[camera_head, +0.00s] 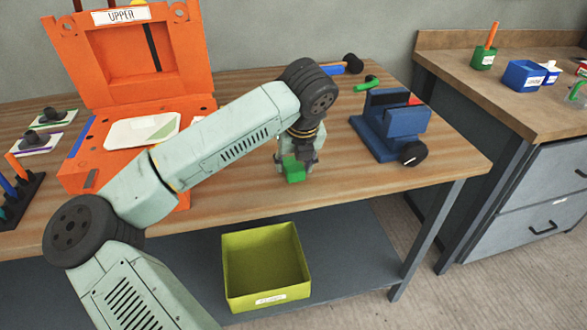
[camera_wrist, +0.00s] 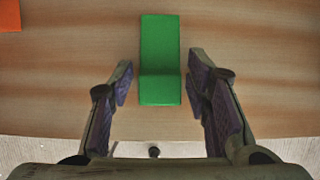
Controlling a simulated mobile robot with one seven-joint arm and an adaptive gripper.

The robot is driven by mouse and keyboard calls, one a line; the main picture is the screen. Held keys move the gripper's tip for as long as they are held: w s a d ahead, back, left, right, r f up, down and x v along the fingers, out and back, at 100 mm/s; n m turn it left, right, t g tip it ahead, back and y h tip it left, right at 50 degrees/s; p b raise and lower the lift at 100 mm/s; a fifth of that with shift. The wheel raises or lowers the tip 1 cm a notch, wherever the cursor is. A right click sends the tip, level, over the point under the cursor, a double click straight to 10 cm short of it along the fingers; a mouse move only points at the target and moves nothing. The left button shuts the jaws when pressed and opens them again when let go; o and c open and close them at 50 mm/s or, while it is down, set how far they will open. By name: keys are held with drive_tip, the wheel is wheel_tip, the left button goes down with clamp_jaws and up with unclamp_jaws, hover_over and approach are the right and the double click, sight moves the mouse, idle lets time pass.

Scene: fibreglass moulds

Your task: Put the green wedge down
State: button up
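The green wedge (camera_head: 293,172) is at the wooden tabletop near the front edge, below my gripper (camera_head: 295,162). In the wrist view the green wedge (camera_wrist: 160,50) appears as an upright green rectangle between the fingers of my gripper (camera_wrist: 160,80). A narrow strip of wood shows between the wedge and each finger pad, so the fingers are open and apart from it. The wedge appears to rest on the table. My gripper's fingers partly hide it in the head view.
An orange mould (camera_head: 160,45) labelled UPPER stands open at the left, with a white piece (camera_head: 142,130) on it. A blue vise (camera_head: 392,125) is to the right. A yellow-green bin (camera_head: 265,262) sits on the lower shelf. Bare wood lies between wedge and vise.

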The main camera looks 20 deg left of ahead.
drive_tip(key=c, duration=1)
drive_tip(key=shift+o, duration=0.2)
drive_tip(key=shift+r, duration=0.1)
